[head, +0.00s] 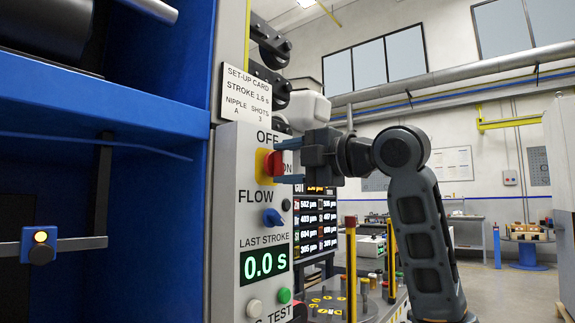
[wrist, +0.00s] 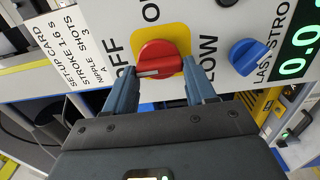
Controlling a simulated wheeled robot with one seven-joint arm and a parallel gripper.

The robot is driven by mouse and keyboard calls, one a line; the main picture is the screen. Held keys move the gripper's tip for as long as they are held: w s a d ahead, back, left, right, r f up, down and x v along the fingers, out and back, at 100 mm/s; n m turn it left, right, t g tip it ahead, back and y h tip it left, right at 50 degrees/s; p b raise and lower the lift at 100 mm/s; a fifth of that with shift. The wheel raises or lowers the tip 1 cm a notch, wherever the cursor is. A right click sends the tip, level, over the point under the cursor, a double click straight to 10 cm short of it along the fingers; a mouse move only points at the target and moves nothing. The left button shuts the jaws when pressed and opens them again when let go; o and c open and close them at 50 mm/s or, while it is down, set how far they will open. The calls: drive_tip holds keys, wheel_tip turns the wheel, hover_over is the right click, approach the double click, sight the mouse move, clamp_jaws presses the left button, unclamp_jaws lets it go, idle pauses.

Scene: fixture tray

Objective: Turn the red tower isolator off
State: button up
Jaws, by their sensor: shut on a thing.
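The red tower isolator knob (head: 272,163) sits on a yellow plate on the grey control panel, with OFF printed above it and ON to its right. In the wrist view the red knob (wrist: 157,60) lies crosswise between the fingers, its white mark pointing left toward the OFF lettering. My gripper (head: 286,162) reaches in from the right, one finger above and one below the knob. In the wrist view my gripper (wrist: 162,72) is shut on the knob's two ends. Part of ON is hidden behind my gripper in the head view.
Below the knob are a blue FLOW knob (head: 272,218), a LAST STROKE display (head: 263,263) reading 0.0 s, and a green button (head: 284,295). A set-up card (head: 246,92) stands above. A blue frame (head: 170,230) fills the left. Yellow posts (head: 351,265) stand lower right.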

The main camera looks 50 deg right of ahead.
drive_tip(key=shift+f, duration=0.1)
drive_tip(key=o, duration=1)
drive_tip(key=shift+o, duration=0.2)
drive_tip(key=s, duration=0.7)
drive_tip(key=shift+s, duration=0.4)
drive_tip(key=shift+w+d, duration=0.1)
